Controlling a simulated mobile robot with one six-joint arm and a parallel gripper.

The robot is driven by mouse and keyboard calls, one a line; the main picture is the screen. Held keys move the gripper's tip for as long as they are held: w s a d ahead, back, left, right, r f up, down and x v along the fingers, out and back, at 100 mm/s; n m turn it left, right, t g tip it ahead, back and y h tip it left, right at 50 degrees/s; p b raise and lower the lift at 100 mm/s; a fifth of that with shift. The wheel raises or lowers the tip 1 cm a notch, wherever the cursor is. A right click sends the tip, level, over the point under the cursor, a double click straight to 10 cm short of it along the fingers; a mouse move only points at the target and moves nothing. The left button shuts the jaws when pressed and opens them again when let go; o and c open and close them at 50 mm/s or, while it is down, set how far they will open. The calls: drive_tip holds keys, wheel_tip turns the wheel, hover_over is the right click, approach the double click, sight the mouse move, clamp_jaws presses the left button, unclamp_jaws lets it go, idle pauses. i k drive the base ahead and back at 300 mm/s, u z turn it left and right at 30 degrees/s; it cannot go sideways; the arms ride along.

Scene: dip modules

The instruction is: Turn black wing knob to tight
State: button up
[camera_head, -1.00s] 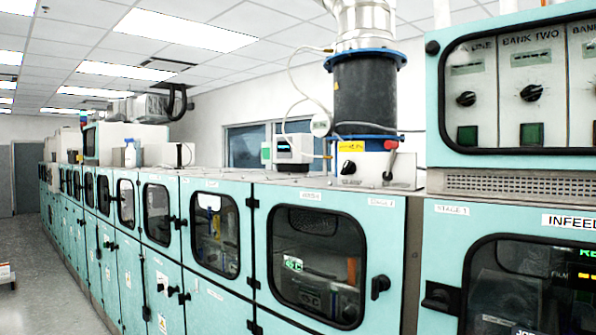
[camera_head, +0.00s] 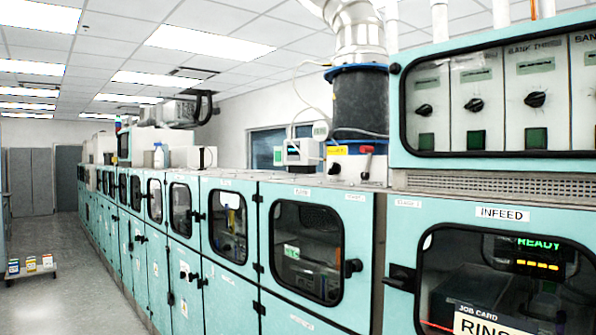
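My gripper is not in view. Several black knobs show, and I cannot tell which is the wing knob. A black wing-like knob (camera_head: 402,278) sits at the left edge of the infeed door. Another black knob (camera_head: 352,267) is at the right edge of the neighbouring cabinet door. Black knobs (camera_head: 425,110), (camera_head: 473,104) and (camera_head: 536,99) are on the bank control panel (camera_head: 400,130) at upper right. No tight or loose marks can be read on any of them.
A long row of turquoise cabinets (camera_head: 226,278) runs back on the right. The infeed window (camera_head: 470,255) shows a green READY display and a job card. Grey floor (camera_head: 75,285) is open at the left, with a low cart (camera_head: 31,270) holding small boxes.

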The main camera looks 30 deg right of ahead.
sight(334, 169)
drive_tip(key=z, duration=0.1)
drive_tip(key=i, duration=1)
drive_tip(key=z, duration=0.05)
